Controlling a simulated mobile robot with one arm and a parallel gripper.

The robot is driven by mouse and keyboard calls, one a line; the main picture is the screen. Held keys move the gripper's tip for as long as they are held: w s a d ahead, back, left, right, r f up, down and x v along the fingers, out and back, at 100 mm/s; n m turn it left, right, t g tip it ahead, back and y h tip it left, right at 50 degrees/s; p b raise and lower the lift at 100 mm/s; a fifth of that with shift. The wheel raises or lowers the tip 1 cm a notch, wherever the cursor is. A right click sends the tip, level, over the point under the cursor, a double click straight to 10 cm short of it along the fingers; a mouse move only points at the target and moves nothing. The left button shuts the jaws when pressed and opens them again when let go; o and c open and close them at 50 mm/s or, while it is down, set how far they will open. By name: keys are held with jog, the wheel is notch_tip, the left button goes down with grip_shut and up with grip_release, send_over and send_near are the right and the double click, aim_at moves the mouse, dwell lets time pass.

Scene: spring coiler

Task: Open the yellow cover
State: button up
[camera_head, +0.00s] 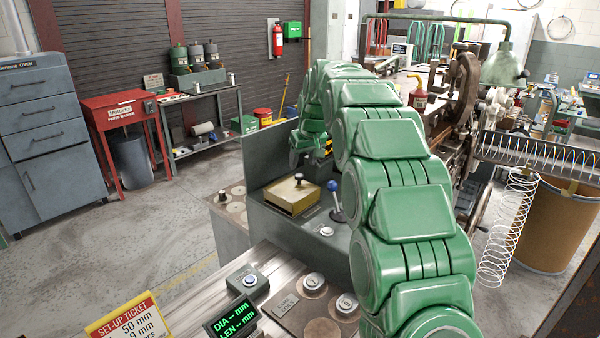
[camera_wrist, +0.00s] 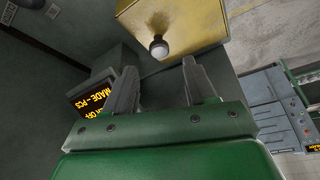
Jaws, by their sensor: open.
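The yellow cover (camera_head: 290,198) sits on a grey machine housing in the middle of the head view, with a small dark knob (camera_head: 299,178) on it. It looks closed. In the wrist view the yellow cover (camera_wrist: 197,22) is at the top, and its round, pale-tipped knob (camera_wrist: 158,47) points toward my gripper. My gripper (camera_wrist: 163,78) is open and empty. Its two dark fingers stand apart on either side of the knob's line, and the knob appears just beyond the fingertips, not between them. In the head view my green arm arches over the housing, and its fingers cannot be made out.
A blue-knobbed lever (camera_head: 334,188) stands just right of the cover. An orange-lettered display (camera_wrist: 92,98) is beside the left finger in the wrist view. A grey upright panel (camera_head: 283,152) rises behind the cover. A set-up ticket (camera_head: 125,320) and a green-lettered display (camera_head: 232,318) are in front.

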aim_at(299, 175)
jog(key=x, duration=0.5)
jog(key=shift+w+f, duration=0.15)
jog(key=shift+f, duration=0.25)
jog(key=shift+c, duration=0.5)
grip_shut()
